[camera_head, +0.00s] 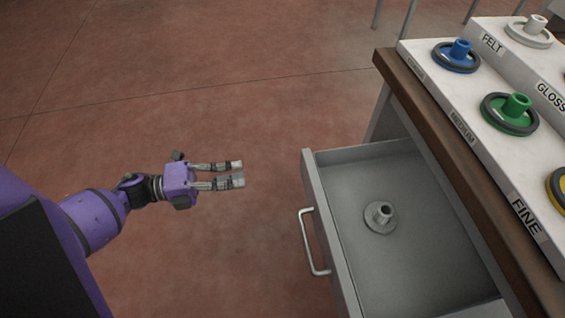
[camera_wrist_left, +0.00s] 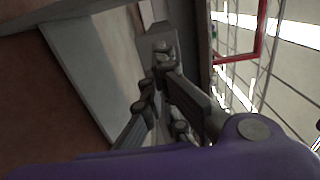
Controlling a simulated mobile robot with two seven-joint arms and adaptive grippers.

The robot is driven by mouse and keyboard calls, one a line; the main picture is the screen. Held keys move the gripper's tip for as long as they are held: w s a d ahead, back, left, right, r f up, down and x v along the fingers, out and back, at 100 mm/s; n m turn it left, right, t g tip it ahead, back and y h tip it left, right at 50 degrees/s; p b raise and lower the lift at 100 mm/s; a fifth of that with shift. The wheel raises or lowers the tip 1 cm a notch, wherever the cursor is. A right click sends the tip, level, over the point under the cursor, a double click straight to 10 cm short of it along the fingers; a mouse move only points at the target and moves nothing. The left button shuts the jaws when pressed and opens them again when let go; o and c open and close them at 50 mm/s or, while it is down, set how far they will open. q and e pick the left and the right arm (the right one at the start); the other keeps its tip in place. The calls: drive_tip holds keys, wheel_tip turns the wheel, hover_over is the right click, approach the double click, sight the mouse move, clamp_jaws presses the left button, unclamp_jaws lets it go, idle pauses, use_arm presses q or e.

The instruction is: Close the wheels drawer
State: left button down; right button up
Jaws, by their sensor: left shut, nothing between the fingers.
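The wheels drawer (camera_head: 327,224) stands pulled out from under the bench in the head view. It is grey, with a pale bar handle (camera_head: 312,243) on its front face. A small grey wheel with a hub (camera_head: 380,217) lies inside it. My left gripper (camera_head: 240,173) is to the left of the drawer front, apart from it, with its fingers pointing right. It is shut and empty. In the left wrist view the fingers (camera_wrist_left: 165,105) show close up, and I cannot tell for sure which surface lies behind them. My right gripper is not in view.
The bench has a brown wooden edge (camera_head: 432,118) beside the drawer. On its white stepped top sit a blue wheel (camera_head: 455,56), a green wheel (camera_head: 510,113), a white wheel (camera_head: 530,32) and part of a yellow one. Red floor left of the drawer is clear.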

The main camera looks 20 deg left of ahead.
sight(302, 165)
use_arm(q)
drive_tip(key=p+x, duration=0.1)
drive_tip(key=x, duration=1.2)
drive_tip(key=shift+w+d+p, duration=0.3)
drive_tip(key=shift+p, duration=0.1)
drive_tip(key=shift+d, duration=0.1)
drive_tip(key=shift+w+d, duration=0.1)
drive_tip(key=b+x, duration=0.4)
drive_tip(key=x, duration=2.2)
drive_tip(key=shift+w+d, duration=0.45)
drive_tip(key=shift+d, duration=0.1)
drive_tip(key=shift+r, duration=0.1)
